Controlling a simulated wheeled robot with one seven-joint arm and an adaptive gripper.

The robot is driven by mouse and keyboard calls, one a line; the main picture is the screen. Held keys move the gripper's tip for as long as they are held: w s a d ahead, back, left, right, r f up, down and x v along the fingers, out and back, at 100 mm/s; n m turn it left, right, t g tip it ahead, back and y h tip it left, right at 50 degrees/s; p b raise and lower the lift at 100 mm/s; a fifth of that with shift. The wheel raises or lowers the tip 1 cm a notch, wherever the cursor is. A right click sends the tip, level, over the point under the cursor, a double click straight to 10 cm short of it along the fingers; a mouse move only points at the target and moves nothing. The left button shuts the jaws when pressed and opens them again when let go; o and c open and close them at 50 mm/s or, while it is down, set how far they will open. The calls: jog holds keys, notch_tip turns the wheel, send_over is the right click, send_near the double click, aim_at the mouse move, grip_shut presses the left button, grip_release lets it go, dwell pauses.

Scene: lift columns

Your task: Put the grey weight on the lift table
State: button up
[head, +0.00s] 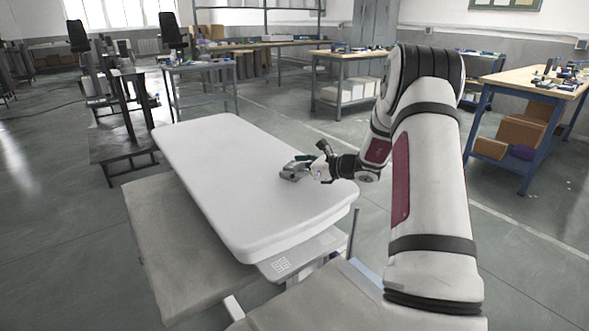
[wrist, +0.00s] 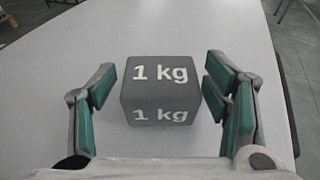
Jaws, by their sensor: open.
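The grey weight (wrist: 160,90), a cube marked "1 kg", sits on a smooth white table top (head: 215,160). In the wrist view it lies between the two green-padded fingers of my gripper (wrist: 160,86). The gripper is open, with a visible gap between the cube and each finger. In the head view my gripper (head: 300,170) is low over the right part of the white top, and the weight is too small and covered to make out clearly. I cannot tell whether this white top is the lift table.
A lower grey surface (head: 175,245) extends beside and below the white top. A dark metal stand (head: 122,145) is at left. A workbench with boxes (head: 530,95) is at right, and more benches stand behind. Most of the white top is clear.

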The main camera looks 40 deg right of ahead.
jog(key=p+v, duration=0.2)
jog(key=v, duration=1)
jog(key=shift+r, duration=0.1)
jog(key=s+a+r+n+g+y, duration=0.25)
jog(key=a+r+n, duration=0.3)
jog(key=a, duration=0.55)
jog(key=s+a+r+n+g+y, duration=0.1)
jog(key=s+a+r+n+g, duration=0.25)
jog(key=a+n, duration=0.45)
jog(key=s+a+r+n+g+h, duration=0.1)
jog(key=s+a+r+n+g, duration=0.15)
jog(key=s+a, duration=0.4)
jog(key=s+a+r+n+g+h, duration=0.1)
jog(key=s+a+n+g, duration=0.2)
jog(key=s+a, duration=0.35)
jog(key=s+f+n+g+h, duration=0.1)
jog(key=s+n+h, duration=0.6)
jog(key=s+n, duration=0.5)
jog(key=s, duration=0.7)
jog(key=shift+s+d+f, duration=0.25)
jog(key=shift+s+f, duration=0.1)
jog(key=shift+f, duration=0.05)
jog(key=shift+h, duration=0.25)
